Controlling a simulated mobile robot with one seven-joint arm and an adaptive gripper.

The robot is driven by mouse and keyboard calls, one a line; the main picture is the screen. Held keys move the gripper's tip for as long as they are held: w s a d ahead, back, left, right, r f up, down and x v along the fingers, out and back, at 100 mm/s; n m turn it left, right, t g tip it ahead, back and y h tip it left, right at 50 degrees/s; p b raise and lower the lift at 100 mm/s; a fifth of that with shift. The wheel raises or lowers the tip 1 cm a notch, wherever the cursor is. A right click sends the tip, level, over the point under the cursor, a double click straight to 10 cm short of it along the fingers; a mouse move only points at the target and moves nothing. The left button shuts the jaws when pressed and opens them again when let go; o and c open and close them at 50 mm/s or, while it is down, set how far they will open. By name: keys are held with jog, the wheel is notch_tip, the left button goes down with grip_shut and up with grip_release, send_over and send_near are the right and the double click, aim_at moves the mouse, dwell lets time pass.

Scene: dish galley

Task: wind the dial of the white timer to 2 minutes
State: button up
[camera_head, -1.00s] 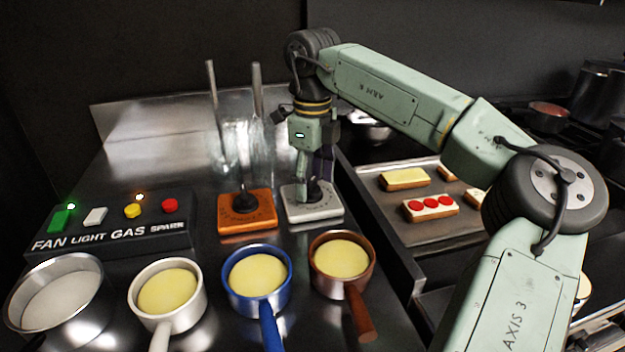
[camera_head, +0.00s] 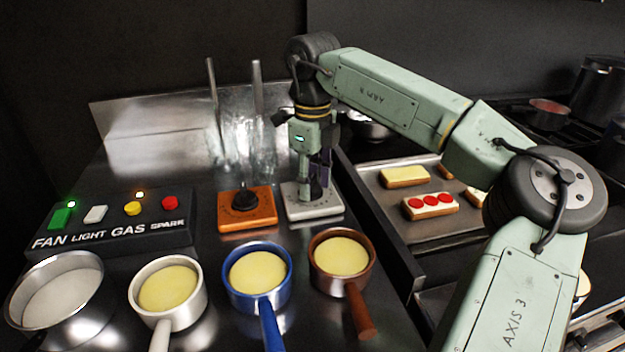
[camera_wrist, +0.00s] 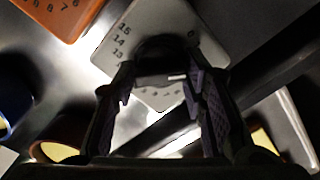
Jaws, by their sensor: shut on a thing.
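The white timer (camera_head: 312,209) stands on the steel counter, just right of an orange timer (camera_head: 247,216). My gripper (camera_head: 313,190) points straight down over the white timer, with its fingers shut on the timer's dial. In the wrist view the dark dial (camera_wrist: 165,50) sits between my two fingers, and the white timer (camera_wrist: 125,30) shows the numbers 13, 14 and 15 at its left edge. A light pointer mark shows on the dial, toward the right finger. The number it points at is hidden.
Several pans stand in front, including a blue pan (camera_head: 257,273) and a brown pan (camera_head: 340,256). A button panel (camera_head: 110,223) lies left. Glass jars (camera_head: 245,150) stand behind the timers. A tray (camera_head: 440,228) of decorated slices lies right, past a raised edge.

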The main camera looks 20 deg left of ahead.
aim_at(312, 179)
jog(key=shift+c, duration=1.1)
jog(key=shift+r+n+p, duration=0.15)
jog(key=shift+n+p, duration=0.25)
jog(key=shift+n, duration=0.5)
jog(key=o, duration=1.2)
jog(key=shift+c, duration=0.2)
notch_tip(312, 179, up, 12)
